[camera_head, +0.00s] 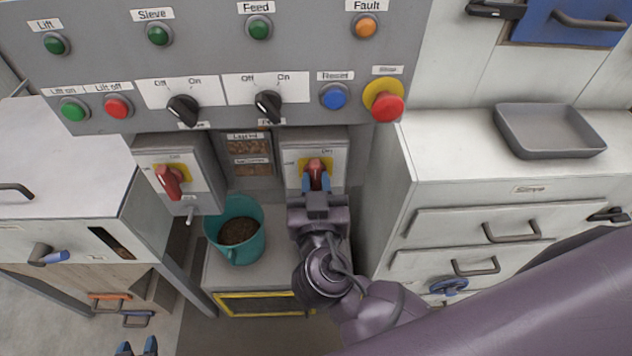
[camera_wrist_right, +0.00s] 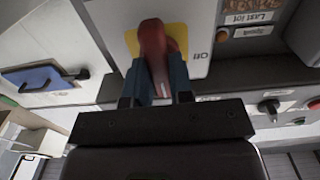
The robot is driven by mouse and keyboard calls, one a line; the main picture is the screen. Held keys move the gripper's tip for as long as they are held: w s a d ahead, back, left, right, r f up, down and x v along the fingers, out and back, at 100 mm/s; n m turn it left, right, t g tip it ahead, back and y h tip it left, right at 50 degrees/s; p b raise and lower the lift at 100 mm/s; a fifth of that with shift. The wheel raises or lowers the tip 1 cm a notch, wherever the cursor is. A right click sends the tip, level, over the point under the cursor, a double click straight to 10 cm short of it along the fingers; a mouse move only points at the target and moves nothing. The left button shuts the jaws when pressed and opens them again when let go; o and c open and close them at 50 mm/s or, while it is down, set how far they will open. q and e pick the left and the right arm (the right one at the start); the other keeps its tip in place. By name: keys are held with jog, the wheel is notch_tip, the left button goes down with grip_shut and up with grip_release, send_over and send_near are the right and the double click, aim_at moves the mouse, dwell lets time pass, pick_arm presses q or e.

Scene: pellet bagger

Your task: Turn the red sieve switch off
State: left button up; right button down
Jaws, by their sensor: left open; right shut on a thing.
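A red switch handle (camera_head: 316,168) sits on a yellow plate on the right grey switch box (camera_head: 339,171). It stands upright, toward the On label at the top; Off is at the left. My right gripper (camera_head: 316,183) is shut on this handle, which also shows between the fingers in the wrist view (camera_wrist_right: 154,55). A second red switch handle (camera_head: 168,182) sits tilted on the left grey box (camera_head: 203,179). I cannot read which box is named sieve. My left gripper (camera_head: 137,347) is open and empty at the bottom edge; only its blue fingertips show.
A teal bucket (camera_head: 213,229) of brown pellets stands between and below the boxes. Above is a panel (camera_head: 220,60) with lamps, buttons, black knobs and a red stop button (camera_head: 386,106). A white drawer cabinet (camera_head: 425,222) with a grey tray (camera_head: 549,151) stands close at right.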

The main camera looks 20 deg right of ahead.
jog(key=n+p, duration=0.1)
jog(key=n, duration=0.4)
jog(key=shift+r, duration=0.1)
jog(key=n+p, duration=0.2)
jog(key=n, duration=0.2)
jog(key=shift+n, duration=0.3)
jog(key=n+p, duration=0.2)
jog(key=n, duration=0.3)
jog(key=shift+w+a, duration=0.1)
jog(key=shift+n+p, duration=0.6)
jog(key=shift+n, duration=1)
jog(key=c, duration=1)
grip_release()
jog(key=shift+f, duration=0.2)
